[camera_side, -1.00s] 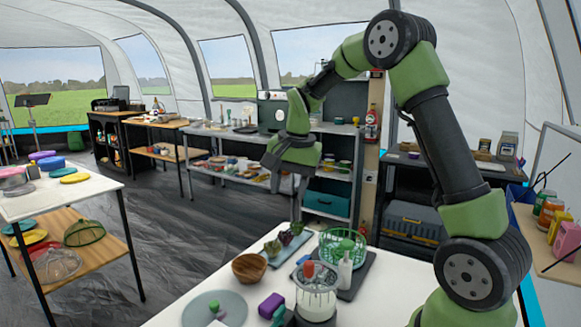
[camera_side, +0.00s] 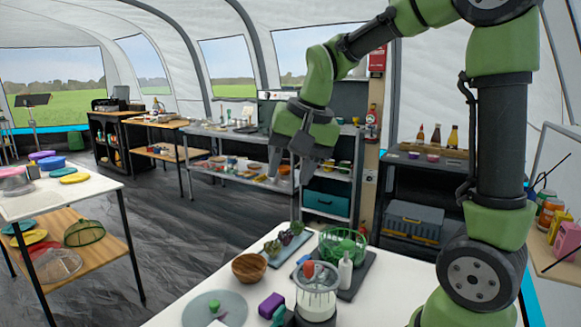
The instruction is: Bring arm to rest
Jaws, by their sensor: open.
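My gripper (camera_side: 291,168) hangs in the air in the camera_side view, with its dark fingers apart and nothing between them. It points down, well above the white worktable (camera_side: 190,292). My green and dark grey arm rises almost upright at the right, and its top runs out of the picture. The forearm comes down to the left toward the gripper. The gripper touches nothing that I can see.
On the worktable stand a wooden bowl (camera_side: 249,267), a green wire basket (camera_side: 330,246), a white bottle (camera_side: 345,270), a clear-sided container (camera_side: 316,291), a purple block (camera_side: 271,305) and a grey round plate (camera_side: 214,309). Metal shelves (camera_side: 235,138) stand behind. The air around the gripper is clear.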

